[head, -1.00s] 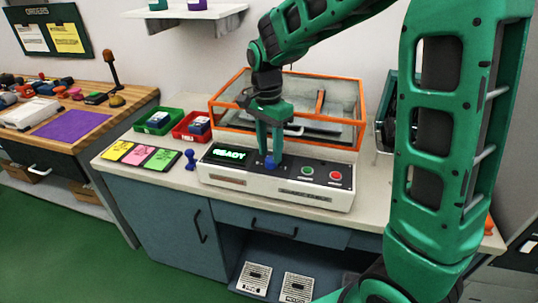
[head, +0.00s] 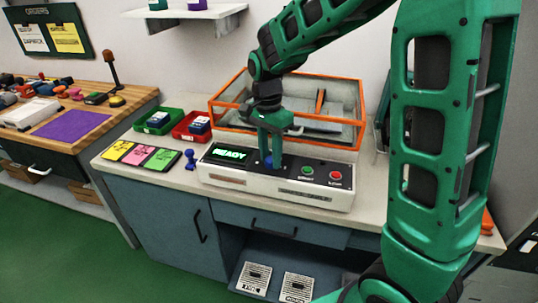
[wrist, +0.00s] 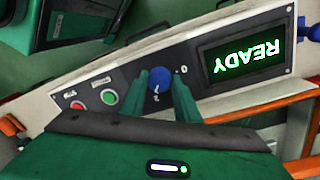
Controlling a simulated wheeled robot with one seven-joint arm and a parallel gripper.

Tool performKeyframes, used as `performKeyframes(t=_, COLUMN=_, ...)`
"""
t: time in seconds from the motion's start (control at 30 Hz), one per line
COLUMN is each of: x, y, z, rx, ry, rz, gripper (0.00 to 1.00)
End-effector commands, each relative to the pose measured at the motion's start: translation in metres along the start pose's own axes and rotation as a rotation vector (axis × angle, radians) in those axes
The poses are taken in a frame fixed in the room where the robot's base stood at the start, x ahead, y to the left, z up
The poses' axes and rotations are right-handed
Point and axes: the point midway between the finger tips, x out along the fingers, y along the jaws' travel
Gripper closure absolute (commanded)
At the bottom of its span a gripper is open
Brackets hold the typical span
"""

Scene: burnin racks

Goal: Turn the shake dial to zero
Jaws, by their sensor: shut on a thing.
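The shake dial is a blue round knob (wrist: 158,80) on the black front panel of a white machine (head: 270,192). In the head view the dial (head: 267,160) is mostly hidden behind my fingers. My gripper (wrist: 170,88) points down at the panel, its two green fingers on either side of the dial and shut on it. A "0" mark shows beside the dial in the wrist view, towards the display, and other small marks show below the knob. The green display (head: 229,154) reads READY.
A green button (head: 307,170) and a red button (head: 335,175) sit right of the dial. An orange-framed clear box (head: 289,110) stands behind the panel. A blue peg-like object (head: 190,159), colored cards (head: 140,155), and green (head: 157,121) and red (head: 192,127) bins lie to the left.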

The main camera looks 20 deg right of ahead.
Motion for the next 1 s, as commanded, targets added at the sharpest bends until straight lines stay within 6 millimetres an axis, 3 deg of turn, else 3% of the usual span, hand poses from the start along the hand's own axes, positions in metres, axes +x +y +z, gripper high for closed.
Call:
performKeyframes(t=0.37, x=-0.001, y=-0.0015, z=0.0008, rx=-0.234, ry=0.017, rz=-0.005, gripper=0.94)
performKeyframes(t=1.0, x=-0.0015, y=-0.0009, z=0.0016, rx=-0.841, ry=0.059, rz=-0.006, gripper=0.94)
